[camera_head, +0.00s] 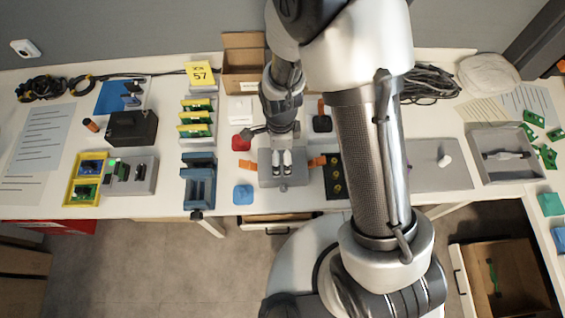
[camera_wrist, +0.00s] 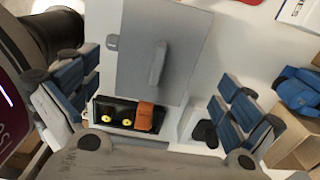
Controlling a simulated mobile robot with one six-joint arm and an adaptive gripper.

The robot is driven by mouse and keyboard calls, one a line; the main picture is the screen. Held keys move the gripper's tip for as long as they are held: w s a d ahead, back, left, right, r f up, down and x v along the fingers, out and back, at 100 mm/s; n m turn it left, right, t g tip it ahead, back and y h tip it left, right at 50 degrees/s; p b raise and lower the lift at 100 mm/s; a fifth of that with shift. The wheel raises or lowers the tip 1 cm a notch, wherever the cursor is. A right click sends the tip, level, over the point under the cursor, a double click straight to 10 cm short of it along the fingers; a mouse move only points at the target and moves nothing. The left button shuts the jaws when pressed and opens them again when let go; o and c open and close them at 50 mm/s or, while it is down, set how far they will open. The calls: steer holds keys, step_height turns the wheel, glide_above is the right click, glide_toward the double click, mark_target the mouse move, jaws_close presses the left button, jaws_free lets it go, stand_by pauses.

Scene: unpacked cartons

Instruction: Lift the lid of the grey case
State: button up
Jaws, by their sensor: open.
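The grey case (camera_head: 265,180) stands on the table near its front edge, below my gripper. In the wrist view its lid (camera_wrist: 138,70) is a flat grey plate that looks shut, with a raised bar handle (camera_wrist: 158,62) in the middle and a small latch tab (camera_wrist: 112,42) on one edge. My gripper (camera_head: 282,172) is open and empty above the case. In the wrist view its blue-grey fingers (camera_wrist: 155,88) stand wide apart on either side of the lid, apart from the handle. The arm hides part of the scene in the head view.
A black tray with yellow round parts (camera_head: 336,178) stands right of the case, with an orange piece (camera_head: 317,162) between them. A blue block (camera_head: 243,194) and a red piece (camera_head: 240,142) are on the left. A cardboard box (camera_head: 243,80) stands behind.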

mark_target(282, 159)
steer(key=f+b, duration=0.1)
steer(key=f, duration=0.3)
steer(key=shift+s+d+f+b, duration=0.15)
steer(key=shift+d+f+b, duration=0.05)
steer(key=shift+f+b, duration=0.2)
steer(key=shift+r, duration=0.1)
steer(key=shift+c, duration=0.4)
steer(key=c, duration=0.8)
steer(key=shift+s, duration=0.15)
steer(key=c, duration=0.9)
steer(key=shift+c, duration=0.3)
